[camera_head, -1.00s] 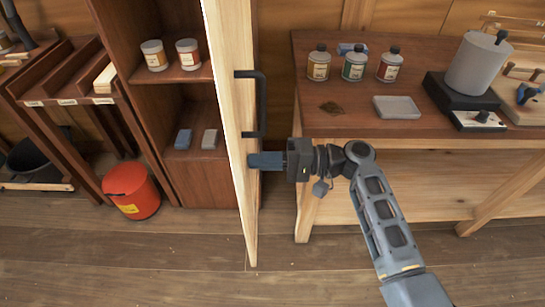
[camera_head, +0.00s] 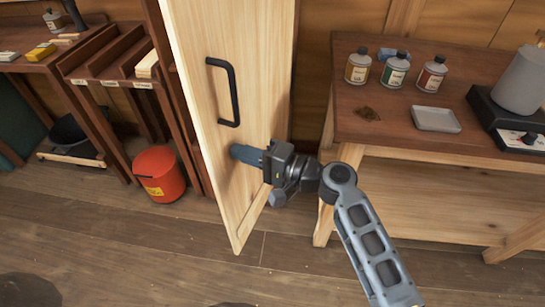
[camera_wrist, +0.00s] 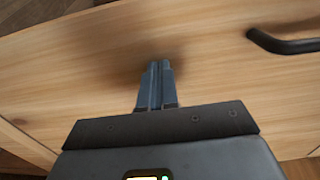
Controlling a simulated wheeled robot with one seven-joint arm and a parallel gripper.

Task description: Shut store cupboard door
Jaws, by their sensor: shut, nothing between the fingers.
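The store cupboard door (camera_head: 200,105) is pale wood and stands partly open, its outer face turned toward me in the head view. It hides the cupboard's shelves. A black bar handle (camera_head: 234,92) is on that face. My gripper (camera_head: 237,152) is shut and empty, its fingertips at the door face below the handle. In the wrist view the closed fingers (camera_wrist: 157,84) point at the wood of the door (camera_wrist: 90,60), with the handle (camera_wrist: 285,44) at the upper right. I cannot tell for certain whether the tips press on the wood.
A dark-topped bench (camera_head: 390,140) with three bottles and a grey tray (camera_head: 436,119) stands to the right, near my arm. A red bin (camera_head: 159,174) stands on the floor at the left, beside a rack (camera_head: 112,75). Floor in front of the door is clear.

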